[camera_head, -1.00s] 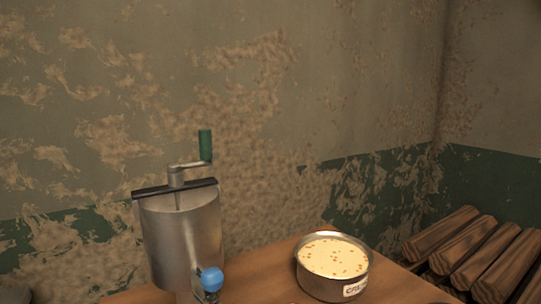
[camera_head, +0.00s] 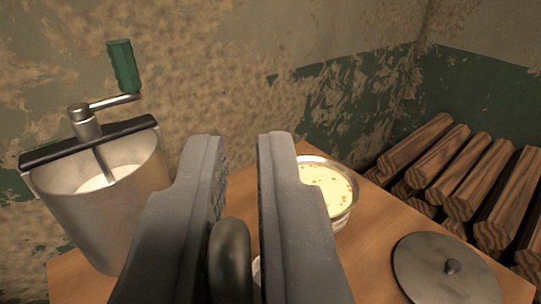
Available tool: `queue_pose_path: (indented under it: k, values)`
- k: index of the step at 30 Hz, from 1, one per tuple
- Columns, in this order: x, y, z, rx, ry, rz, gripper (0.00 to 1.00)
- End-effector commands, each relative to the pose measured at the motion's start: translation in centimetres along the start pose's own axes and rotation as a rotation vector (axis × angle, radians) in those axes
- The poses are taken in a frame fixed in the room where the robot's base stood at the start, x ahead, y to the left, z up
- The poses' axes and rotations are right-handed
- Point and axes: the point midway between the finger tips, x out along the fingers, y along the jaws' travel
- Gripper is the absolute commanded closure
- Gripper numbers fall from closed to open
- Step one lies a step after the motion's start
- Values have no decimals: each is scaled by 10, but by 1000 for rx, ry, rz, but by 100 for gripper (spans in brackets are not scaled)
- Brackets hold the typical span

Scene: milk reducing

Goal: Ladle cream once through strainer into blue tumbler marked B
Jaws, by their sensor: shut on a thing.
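My gripper (camera_head: 240,150) fills the lower middle of the view, with its two grey fingers on either side of a dark, rounded handle (camera_head: 230,262). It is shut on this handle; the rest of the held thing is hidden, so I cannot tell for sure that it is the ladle. The metal pan of cream (camera_head: 328,186), pale yellow with brown specks, stands on the table just beyond the right finger, which hides its left part. No strainer and no blue tumbler marked B show in this view.
A metal churn (camera_head: 100,215) with a green-handled crank and white liquid inside stands at the left. A round grey lid (camera_head: 445,270) with a knob lies at the lower right of the wooden table (camera_head: 378,226). Stacked logs (camera_head: 465,175) lie beyond the right edge, against the peeling wall.

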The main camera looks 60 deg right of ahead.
Motion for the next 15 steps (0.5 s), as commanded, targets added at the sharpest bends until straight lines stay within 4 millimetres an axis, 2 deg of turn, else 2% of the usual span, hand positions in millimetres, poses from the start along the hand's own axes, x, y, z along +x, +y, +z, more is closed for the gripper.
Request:
queue_pose_path:
  k: [12, 15]
  values:
    - [0, 0, 45, 0, 0, -1, 100]
    - [0, 6, 46, 38, 1, 0, 100]
